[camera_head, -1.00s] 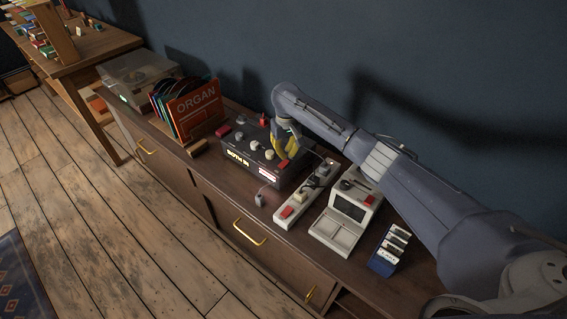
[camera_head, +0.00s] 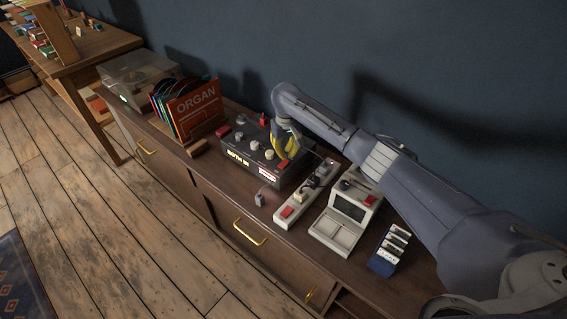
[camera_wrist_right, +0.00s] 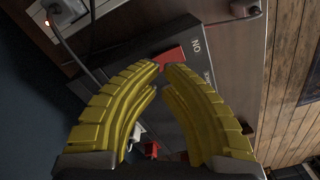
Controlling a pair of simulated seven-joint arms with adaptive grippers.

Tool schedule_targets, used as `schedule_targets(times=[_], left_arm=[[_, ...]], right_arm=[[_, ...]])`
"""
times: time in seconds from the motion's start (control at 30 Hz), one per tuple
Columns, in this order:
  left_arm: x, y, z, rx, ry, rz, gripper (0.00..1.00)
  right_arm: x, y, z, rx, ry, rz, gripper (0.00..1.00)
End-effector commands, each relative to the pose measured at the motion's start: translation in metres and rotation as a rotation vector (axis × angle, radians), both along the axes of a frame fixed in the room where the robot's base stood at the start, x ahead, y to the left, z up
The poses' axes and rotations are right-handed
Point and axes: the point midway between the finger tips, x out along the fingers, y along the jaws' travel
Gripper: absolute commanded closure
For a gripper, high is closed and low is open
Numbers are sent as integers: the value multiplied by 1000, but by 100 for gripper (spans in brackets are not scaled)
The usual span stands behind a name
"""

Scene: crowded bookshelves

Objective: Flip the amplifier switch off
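The amplifier (camera_head: 242,175) is a dark box with several pale knobs and lit labels, standing on the cabinet top. Its red switch (camera_head: 283,166) is at the front right of its upper face. In the right wrist view the red switch (camera_wrist_right: 172,57) lies just beyond my fingertips, beside the letters "ON". My right gripper (camera_wrist_right: 163,68) has yellow fingers with the tips nearly together and nothing between them. In the head view the right gripper (camera_head: 284,153) points down over the amplifier close to the switch. I cannot tell whether it touches. My left gripper is not in view.
A power strip (camera_head: 294,204) with a red switch and plugs lies right of the amplifier. Beyond it are a beige device with a screen (camera_head: 348,208) and a blue card holder (camera_head: 384,262). Records with an orange "ORGAN" sleeve (camera_head: 196,110) stand to the left.

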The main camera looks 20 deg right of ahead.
Motion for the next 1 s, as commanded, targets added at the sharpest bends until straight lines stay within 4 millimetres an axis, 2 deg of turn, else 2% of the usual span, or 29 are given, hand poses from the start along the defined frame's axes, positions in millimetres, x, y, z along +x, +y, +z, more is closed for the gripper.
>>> schedule_targets(times=[1.0], left_arm=[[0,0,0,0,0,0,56]], right_arm=[[0,0,-7,0,0,-1,100]])
